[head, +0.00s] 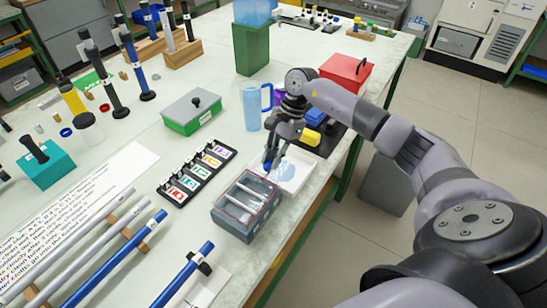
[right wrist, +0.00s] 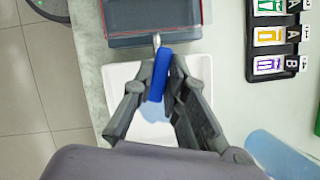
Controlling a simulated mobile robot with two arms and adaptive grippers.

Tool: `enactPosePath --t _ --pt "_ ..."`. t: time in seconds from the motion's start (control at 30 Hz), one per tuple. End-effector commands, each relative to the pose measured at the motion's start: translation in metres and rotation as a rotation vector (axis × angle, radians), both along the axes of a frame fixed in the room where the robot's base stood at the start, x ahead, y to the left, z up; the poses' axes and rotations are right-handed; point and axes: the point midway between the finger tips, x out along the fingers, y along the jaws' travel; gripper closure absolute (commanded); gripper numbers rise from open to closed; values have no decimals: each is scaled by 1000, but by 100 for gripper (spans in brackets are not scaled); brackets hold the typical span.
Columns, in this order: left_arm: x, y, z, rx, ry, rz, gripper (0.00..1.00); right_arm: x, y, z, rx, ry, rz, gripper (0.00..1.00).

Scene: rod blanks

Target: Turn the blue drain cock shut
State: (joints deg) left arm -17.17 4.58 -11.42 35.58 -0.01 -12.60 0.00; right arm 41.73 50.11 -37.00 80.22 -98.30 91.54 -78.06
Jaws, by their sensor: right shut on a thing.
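The blue drain cock (right wrist: 160,75) shows in the right wrist view as a blue lever on a short metal stem at the tank's end. Its lever points away from the tank, roughly in line with the stem and slightly tilted. My right gripper (right wrist: 161,72) is shut on the lever, one finger on each side. In the head view my right gripper (head: 271,160) is at the tank's far end and mostly hides the cock. The grey tank (head: 238,226) has a clear top. A white tray (head: 300,180) with a pale blue patch lies below the cock. My left gripper is not in view.
A black rack of labelled cards (head: 178,200) stands left of the tank. A blue jug (head: 252,107), a red box (head: 346,70) and a green-and-grey box (head: 192,113) stand farther back. Rods (head: 115,258) lie at the front left. The table edge is close on the right.

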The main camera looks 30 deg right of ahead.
Motion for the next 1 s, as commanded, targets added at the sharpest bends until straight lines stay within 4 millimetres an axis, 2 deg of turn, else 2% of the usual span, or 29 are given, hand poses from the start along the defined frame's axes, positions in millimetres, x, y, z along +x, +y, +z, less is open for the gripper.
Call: enactPosePath --t 1.0 --pt "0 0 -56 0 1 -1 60 -14 6 -2 0 -7 -919 100"
